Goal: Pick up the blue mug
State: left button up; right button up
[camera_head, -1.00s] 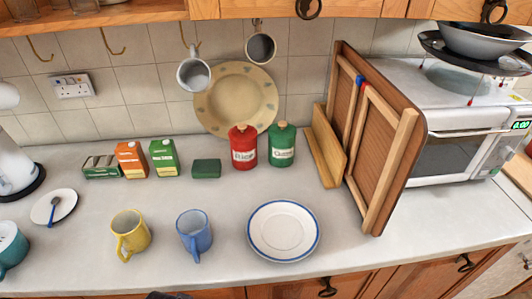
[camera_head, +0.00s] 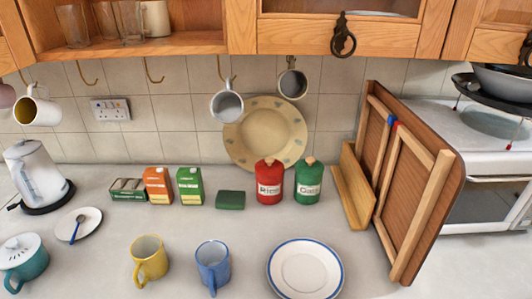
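The blue mug (camera_head: 213,264) stands upright on the grey counter near its front edge, with its handle turned toward me. It is between a yellow mug (camera_head: 149,259) on its left and a white plate with a blue rim (camera_head: 305,268) on its right, apart from both. Neither of my grippers shows in the head view.
Behind stand orange and green cartons (camera_head: 158,186), a dark green block (camera_head: 230,200), and red (camera_head: 269,183) and green (camera_head: 308,182) canisters. A wooden folding board (camera_head: 418,185) stands at right, a teal pot (camera_head: 22,262) at left. Mugs hang above from hooks.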

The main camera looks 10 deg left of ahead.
aim_at(212, 257)
jog(key=k+j+u, duration=0.2)
jog(key=j, duration=0.2)
jog(key=k+j+u, duration=0.2)
jog(key=j, duration=0.2)
jog(key=j+u, duration=0.25)
jog(key=j, duration=0.2)
